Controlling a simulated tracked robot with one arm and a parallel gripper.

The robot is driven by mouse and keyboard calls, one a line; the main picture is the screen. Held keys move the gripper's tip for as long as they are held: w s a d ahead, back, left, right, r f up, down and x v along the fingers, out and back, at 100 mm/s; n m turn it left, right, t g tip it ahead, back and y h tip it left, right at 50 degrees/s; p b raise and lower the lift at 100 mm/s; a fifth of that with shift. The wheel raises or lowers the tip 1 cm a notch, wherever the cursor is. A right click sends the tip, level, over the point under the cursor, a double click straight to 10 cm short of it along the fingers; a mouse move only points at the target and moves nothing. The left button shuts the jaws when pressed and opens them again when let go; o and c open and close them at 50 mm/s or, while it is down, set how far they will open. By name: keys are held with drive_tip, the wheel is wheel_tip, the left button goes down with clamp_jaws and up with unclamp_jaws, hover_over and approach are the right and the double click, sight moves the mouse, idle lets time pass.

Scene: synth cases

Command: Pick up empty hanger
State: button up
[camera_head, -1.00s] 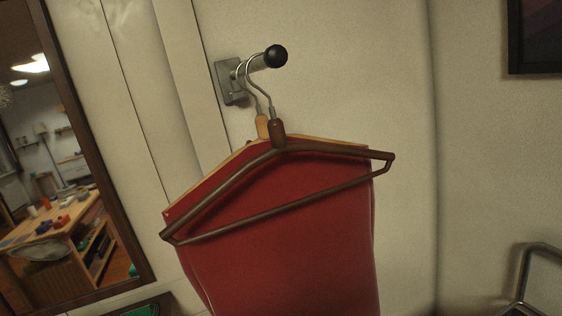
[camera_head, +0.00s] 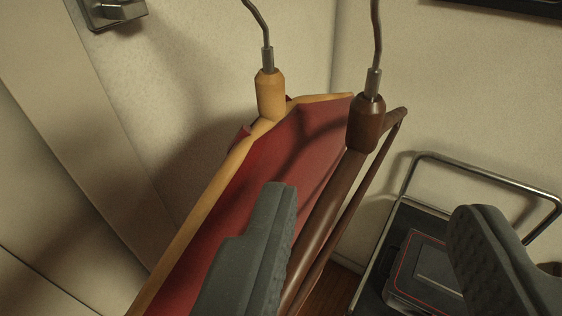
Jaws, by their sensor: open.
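The empty hanger (camera_head: 327,215) is dark brown, with a thick neck and a metal hook stem that runs out of the top of the picture. It hangs in front of a light wooden hanger (camera_head: 207,200) that carries a red garment (camera_head: 250,180). My gripper (camera_head: 375,225) is open. Its left finger is in front of the red garment, left of the brown hanger, and its right finger is well to the right. The brown hanger's arm runs between the two fingers. I cannot tell whether the left finger touches the garment.
A grey wall mount (camera_head: 112,12) shows at the upper left; the hook tops are out of view. At the lower right stands a metal-framed cart (camera_head: 480,172) with a dark case (camera_head: 425,270) on it. Pale walls stand behind.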

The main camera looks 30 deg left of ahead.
sight(371, 106)
drive_tip(key=p+x, duration=0.1)
drive_tip(key=x, duration=0.6)
drive_tip(key=shift+w+f, duration=0.1)
drive_tip(key=shift+w, duration=0.25)
drive_tip(key=shift+d+r+p+x, duration=0.15)
drive_tip(key=shift+p+x, duration=0.4)
drive_tip(key=shift+x, duration=0.8)
drive_tip(key=shift+d+r+p+x, duration=0.1)
drive_tip(key=shift+p+x, duration=0.45)
drive_tip(key=shift+x, duration=0.8)
clamp_jaws()
